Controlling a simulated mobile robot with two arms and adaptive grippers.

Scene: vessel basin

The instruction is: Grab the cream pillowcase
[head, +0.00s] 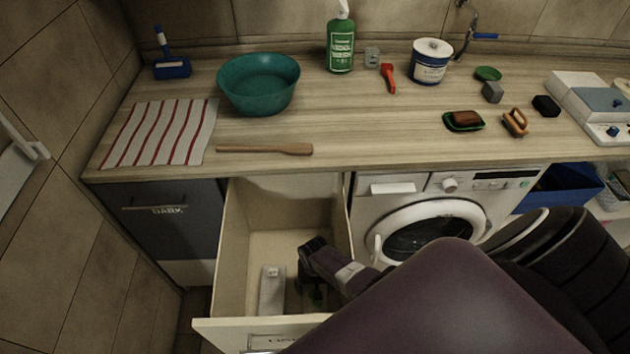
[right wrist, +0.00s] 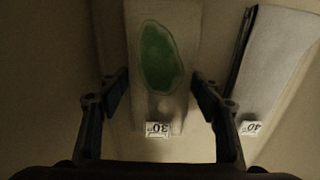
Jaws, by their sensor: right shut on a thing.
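A folded cream cloth (right wrist: 160,18), seemingly the cream pillowcase, has a large green stain and a small white tag marked 30. It is in the open drawer (head: 228,255). My right gripper (right wrist: 160,85) reaches down into the drawer and is shut on this cloth, one finger at each side. In the head view my right gripper (head: 313,272) hides most of it. A second folded pale cloth (head: 272,292), with its own tag, lies to the left in the head view and at the right of the right wrist view (right wrist: 280,60). My left gripper is not in view.
The drawer walls stand close around my right gripper, under the wooden counter (head: 350,135). A washing machine (head: 430,225) is to the right and a dark hamper front (head: 165,215) to the left. A teal basin (head: 258,85) and a wooden paddle (head: 265,149) sit on the counter.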

